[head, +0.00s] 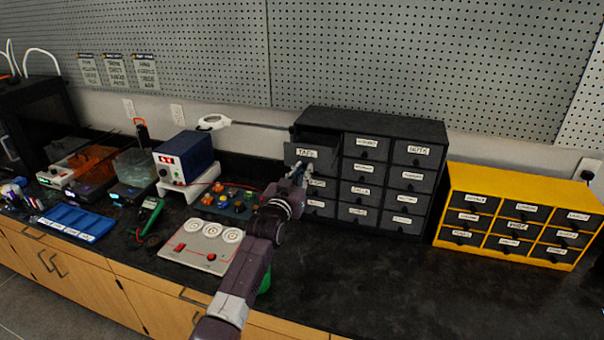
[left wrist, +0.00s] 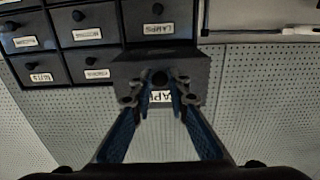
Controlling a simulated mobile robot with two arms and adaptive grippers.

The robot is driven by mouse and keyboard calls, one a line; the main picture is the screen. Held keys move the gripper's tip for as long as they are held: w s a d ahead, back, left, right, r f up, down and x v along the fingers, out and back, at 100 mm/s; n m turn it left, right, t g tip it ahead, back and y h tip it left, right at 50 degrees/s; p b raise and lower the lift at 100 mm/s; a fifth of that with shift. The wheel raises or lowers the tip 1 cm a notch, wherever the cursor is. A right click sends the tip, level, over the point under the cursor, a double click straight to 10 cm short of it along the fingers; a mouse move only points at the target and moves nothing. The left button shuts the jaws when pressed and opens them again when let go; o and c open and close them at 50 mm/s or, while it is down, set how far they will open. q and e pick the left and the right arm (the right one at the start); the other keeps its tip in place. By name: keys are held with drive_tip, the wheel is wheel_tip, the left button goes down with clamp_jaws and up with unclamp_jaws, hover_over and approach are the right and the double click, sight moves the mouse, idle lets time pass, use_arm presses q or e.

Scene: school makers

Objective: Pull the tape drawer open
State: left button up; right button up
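The tape drawer (head: 315,154), labelled TAPE, is at the top left of the black drawer cabinet (head: 365,119). It sticks out past the fronts beside it, and a dark gap shows above it. The left wrist view shows its front (left wrist: 190,68) upside down, with the round knob (left wrist: 159,77) and part of the label. My left gripper (head: 300,170) is at this front. In the left wrist view its fingertips (left wrist: 160,82) close in on both sides of the knob and appear shut on it. In the head view the gripper hides the knob. My right gripper is out of view.
A yellow drawer cabinet (head: 450,208) stands to the right. A grey panel with dials (head: 202,247), a button board (head: 232,202) and a blue power supply (head: 184,157) stand to the left. The black counter (head: 370,290) in front of the cabinets is clear.

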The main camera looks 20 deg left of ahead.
use_arm(q)
drive_tip(key=shift+o, duration=1.3)
drive_tip(key=shift+s, duration=0.1)
drive_tip(key=shift+o, duration=0.5)
drive_tip(key=shift+s, duration=0.1)
drive_tip(key=shift+s+r, duration=0.1)
drive_tip(key=shift+s, duration=0.35)
drive_tip(key=s, duration=1.1)
drive_tip(key=shift+s+a, duration=0.2)
drive_tip(key=shift+a, duration=0.05)
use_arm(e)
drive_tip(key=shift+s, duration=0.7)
